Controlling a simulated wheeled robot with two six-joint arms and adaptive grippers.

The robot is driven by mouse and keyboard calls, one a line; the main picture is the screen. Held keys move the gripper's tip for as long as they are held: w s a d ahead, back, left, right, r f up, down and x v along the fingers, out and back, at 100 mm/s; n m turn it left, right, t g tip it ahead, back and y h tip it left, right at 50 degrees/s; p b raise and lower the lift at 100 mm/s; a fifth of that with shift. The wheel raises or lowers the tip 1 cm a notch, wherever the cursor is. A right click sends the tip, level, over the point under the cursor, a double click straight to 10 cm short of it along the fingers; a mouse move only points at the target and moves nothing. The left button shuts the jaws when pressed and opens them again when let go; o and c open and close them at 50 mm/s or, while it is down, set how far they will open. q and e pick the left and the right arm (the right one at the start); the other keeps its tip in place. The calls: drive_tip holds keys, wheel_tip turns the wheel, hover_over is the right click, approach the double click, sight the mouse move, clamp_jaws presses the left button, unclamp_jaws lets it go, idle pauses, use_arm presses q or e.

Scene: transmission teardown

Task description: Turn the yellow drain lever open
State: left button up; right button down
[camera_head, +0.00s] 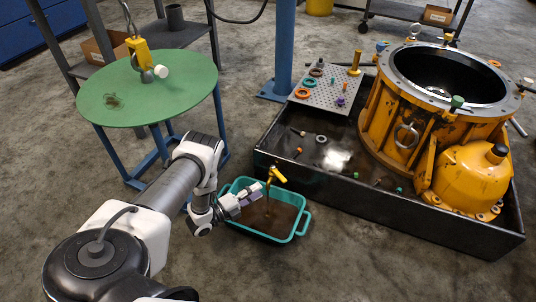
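The yellow drain lever (277,175) sticks out at the front left side of the black tray, above the teal tub (304,217). Brown liquid (268,218) lies in the tub, and a thin dark streak shows below the lever. My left gripper (256,192) is over the tub's left part, just left of and below the lever, pointing right. It looks apart from the lever. Its fingers are small here, so I cannot tell how wide they stand. My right gripper is out of view.
The black tray (420,232) holds the large orange transmission housing (386,117) and several small parts. A pegboard plate (327,97) stands at its back left. A green round table (150,107) with a yellow hoist block (140,52) is at left. Bare floor lies in front.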

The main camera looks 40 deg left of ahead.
use_arm(q)
drive_tip(key=shift+s+a, duration=0.1)
drive_tip(key=shift+s, duration=0.3)
drive_tip(key=shift+c, duration=1)
drive_tip(key=shift+w+a+r+y, duration=0.1)
drive_tip(key=shift+w+a+y, duration=0.1)
drive_tip(key=shift+w+y, duration=0.15)
clamp_jaws()
drive_tip(key=w+a+r+n+g+y+p, duration=0.3)
drive_tip(key=w+a+n+g+y+p, duration=0.1)
drive_tip(key=w+a+n+g+y, duration=0.55)
drive_tip(key=n+g+h+p, duration=0.35)
drive_tip(key=n+h, duration=0.25)
drive_tip(key=n, duration=0.3)
approach(278, 173)
drive_tip(key=w+d+r, duration=0.2)
drive_tip(key=a+b+x, duration=0.1)
drive_tip(key=b+x, duration=0.2)
drive_tip(key=x, duration=0.7)
drive_tip(key=shift+s+d+f+g, duration=0.2)
drive_tip(key=shift+s+d+g, duration=0.1)
drive_tip(key=shift+s+d, duration=0.15)
